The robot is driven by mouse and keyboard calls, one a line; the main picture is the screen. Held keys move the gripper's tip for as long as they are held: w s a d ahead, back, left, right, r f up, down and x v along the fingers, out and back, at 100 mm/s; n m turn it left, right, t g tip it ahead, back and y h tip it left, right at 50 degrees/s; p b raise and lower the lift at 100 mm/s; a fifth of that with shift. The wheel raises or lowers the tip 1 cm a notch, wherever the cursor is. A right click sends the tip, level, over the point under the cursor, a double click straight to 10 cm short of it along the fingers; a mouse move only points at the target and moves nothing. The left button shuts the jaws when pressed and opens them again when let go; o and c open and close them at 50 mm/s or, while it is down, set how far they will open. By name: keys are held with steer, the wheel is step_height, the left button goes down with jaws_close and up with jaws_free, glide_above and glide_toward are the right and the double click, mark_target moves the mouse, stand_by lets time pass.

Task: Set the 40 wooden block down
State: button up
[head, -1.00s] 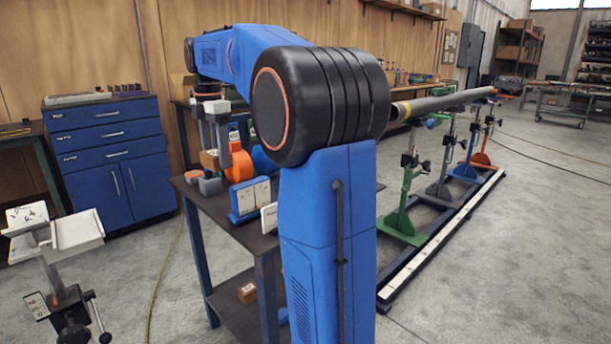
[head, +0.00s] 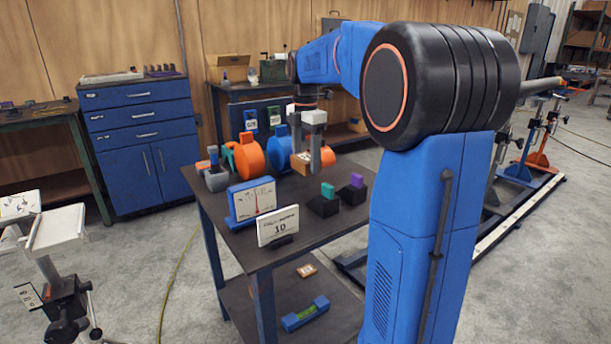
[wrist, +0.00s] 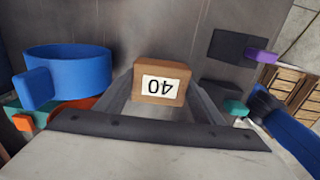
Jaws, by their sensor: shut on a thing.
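The wooden block (wrist: 160,82) has a white label reading 40, upside down in the wrist view. My gripper (wrist: 160,92) is shut on it, with a grey finger on each side.
Black holders with teal (head: 327,191) and purple (head: 357,181) pieces stand to the right. A dial gauge (head: 253,201) and a card marked 10 (head: 279,226) stand in front. Bare bench top lies between.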

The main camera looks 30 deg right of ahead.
mark_target(305, 186)
steer(key=shift+a+f, duration=0.1)
steer(key=shift+f, duration=2.65)
steer(key=shift+f, duration=0.1)
steer(key=o, duration=1.1)
steer(key=shift+o, duration=0.2)
step_height(305, 186, up, 12)
steer(key=shift+r, duration=0.15)
